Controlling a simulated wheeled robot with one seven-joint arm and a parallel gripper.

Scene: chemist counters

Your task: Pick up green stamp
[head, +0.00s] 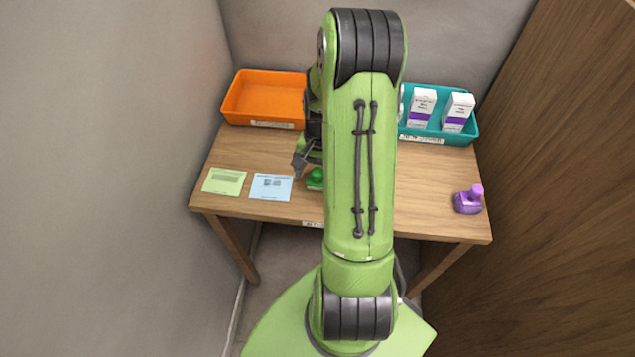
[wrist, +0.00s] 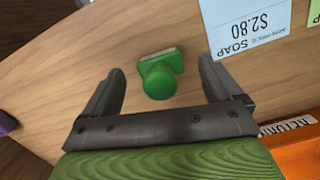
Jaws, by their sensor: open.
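The green stamp (head: 315,178) stands on the wooden table near its front edge, partly hidden by my arm in the head view. In the wrist view the green stamp (wrist: 160,77) shows its round knob and rectangular base, between and just beyond my fingertips. My gripper (wrist: 160,80) is open and empty, with one finger on each side of the stamp in that view. In the head view my gripper (head: 300,163) is just left of and above the stamp, mostly hidden behind my arm. I cannot tell the exact height gap.
A light blue card (head: 271,187) and a green card (head: 224,181) lie left of the stamp. An orange tray (head: 240,118) stands at the back left. A teal tray (head: 470,137) with white-and-purple boxes is at the back right. A purple stamp (head: 468,201) stands at the right.

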